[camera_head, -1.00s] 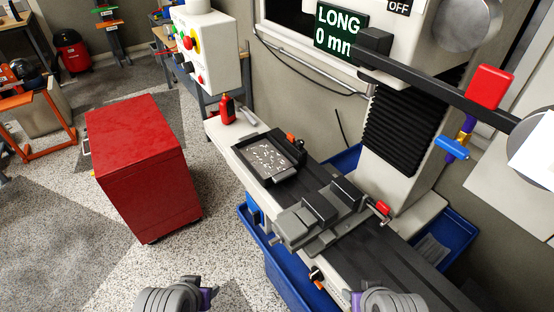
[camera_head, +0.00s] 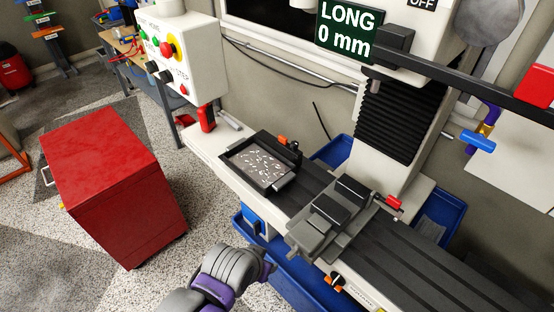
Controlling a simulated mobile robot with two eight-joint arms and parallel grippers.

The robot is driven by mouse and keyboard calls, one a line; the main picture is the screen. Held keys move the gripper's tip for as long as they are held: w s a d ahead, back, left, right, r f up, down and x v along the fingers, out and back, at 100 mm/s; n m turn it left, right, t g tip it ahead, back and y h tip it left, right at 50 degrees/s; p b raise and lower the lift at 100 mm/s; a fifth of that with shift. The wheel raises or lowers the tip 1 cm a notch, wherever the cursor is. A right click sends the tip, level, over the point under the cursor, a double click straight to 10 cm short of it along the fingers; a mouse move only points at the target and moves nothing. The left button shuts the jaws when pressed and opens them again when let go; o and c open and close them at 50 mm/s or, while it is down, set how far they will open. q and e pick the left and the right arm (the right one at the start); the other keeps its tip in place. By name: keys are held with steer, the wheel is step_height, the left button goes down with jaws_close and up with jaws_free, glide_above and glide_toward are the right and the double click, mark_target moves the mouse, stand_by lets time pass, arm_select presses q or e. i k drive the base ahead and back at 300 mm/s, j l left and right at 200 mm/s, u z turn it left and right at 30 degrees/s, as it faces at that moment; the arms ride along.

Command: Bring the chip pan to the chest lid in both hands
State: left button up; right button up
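The chip pan (camera_head: 284,187) is a shallow black tray with pale metal chips in it. It sits on the left end of the milling machine's table, with a dark upright part and an orange piece at its back right corner. The chest lid (camera_head: 98,158) is the flat, bare red top of the cabinet at the left. My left gripper (camera_head: 268,265) is low in the middle, in front of the machine table and below the pan, apart from it. Its fingers are small and partly hidden, so their opening is unclear. My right gripper is out of view.
A grey vise (camera_head: 333,215) stands on the machine table right of the pan. A red bottle (camera_head: 206,118) stands behind the pan. Blue bins (camera_head: 285,275) lie below the table. A control box (camera_head: 178,58) hangs above. Speckled floor (camera_head: 205,215) is clear between chest and machine.

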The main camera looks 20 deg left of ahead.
mark_target(91, 147)
steer(key=j+z, duration=0.25)
steer(key=j, duration=0.25)
steer(key=k+j+z, duration=0.1)
steer(key=j+z, duration=0.2)
steer(key=j, duration=0.2)
steer(key=k+j, duration=0.1)
steer(key=j, duration=0.45)
steer(key=k+j+z, duration=0.1)
steer(key=j, duration=0.45)
